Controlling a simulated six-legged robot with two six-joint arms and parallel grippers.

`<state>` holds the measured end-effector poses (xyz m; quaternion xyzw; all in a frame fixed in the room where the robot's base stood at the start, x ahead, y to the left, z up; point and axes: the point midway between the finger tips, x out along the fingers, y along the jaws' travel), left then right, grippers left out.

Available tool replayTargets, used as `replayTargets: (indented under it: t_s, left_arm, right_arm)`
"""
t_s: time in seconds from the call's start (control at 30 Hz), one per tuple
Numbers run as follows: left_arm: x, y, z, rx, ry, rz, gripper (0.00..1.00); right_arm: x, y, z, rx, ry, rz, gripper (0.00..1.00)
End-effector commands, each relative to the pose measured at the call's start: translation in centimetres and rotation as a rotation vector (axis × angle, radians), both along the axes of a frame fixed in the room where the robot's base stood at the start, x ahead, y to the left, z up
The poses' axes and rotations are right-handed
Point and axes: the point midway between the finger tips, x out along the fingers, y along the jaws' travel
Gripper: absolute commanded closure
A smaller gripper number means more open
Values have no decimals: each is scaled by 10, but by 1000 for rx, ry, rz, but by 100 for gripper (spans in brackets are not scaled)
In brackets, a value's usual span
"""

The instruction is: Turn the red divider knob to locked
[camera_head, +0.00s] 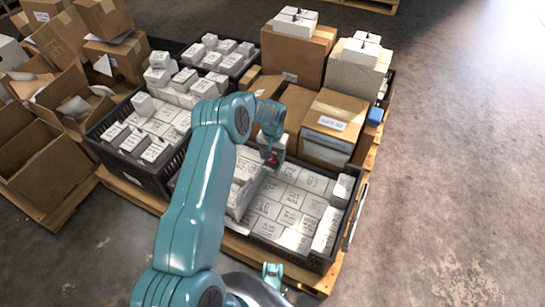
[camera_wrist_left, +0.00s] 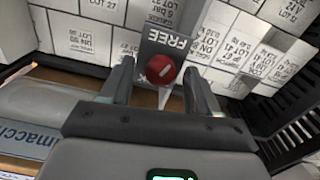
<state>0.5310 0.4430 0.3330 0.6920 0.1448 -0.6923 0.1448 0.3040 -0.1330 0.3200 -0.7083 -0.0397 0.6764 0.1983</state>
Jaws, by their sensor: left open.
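The red divider knob (camera_wrist_left: 160,69) is round, with a pale slanted mark on its face. It sits on a grey plate (camera_wrist_left: 170,47) lettered FREE on one side; another label beside the knob is mostly hidden, with only a K showing. In the head view a bit of the red knob (camera_head: 272,160) shows below the left wrist, among the white boxes. My left gripper (camera_wrist_left: 160,66) is open, with one finger on each side of the knob in the wrist view. I cannot tell whether the fingers touch it. My right gripper is not in view.
Black crates of white labelled boxes (camera_head: 290,205) stand on a wooden pallet (camera_head: 318,281). Taller cardboard boxes (camera_head: 335,120) stand behind. Open cartons (camera_head: 45,160) fill the left. The concrete floor (camera_head: 455,170) at the right is clear.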

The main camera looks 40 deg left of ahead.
Motion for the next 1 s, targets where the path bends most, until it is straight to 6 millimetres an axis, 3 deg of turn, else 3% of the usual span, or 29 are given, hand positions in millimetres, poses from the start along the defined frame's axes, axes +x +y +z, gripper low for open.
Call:
replayTargets:
  t_s: [0.23, 0.4, 0.77, 1.0]
  left_arm:
    - [0, 1, 0, 0, -1, 0, 39]
    - [0, 0, 0, 0, 0, 0, 94]
    - [0, 0, 0, 0, 0, -41, 95]
    - [0, 1, -1, 0, 0, -186, 95]
  right_arm:
    - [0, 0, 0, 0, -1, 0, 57]
    - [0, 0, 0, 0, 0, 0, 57]
    - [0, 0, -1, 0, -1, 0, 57]
    - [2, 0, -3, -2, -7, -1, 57]
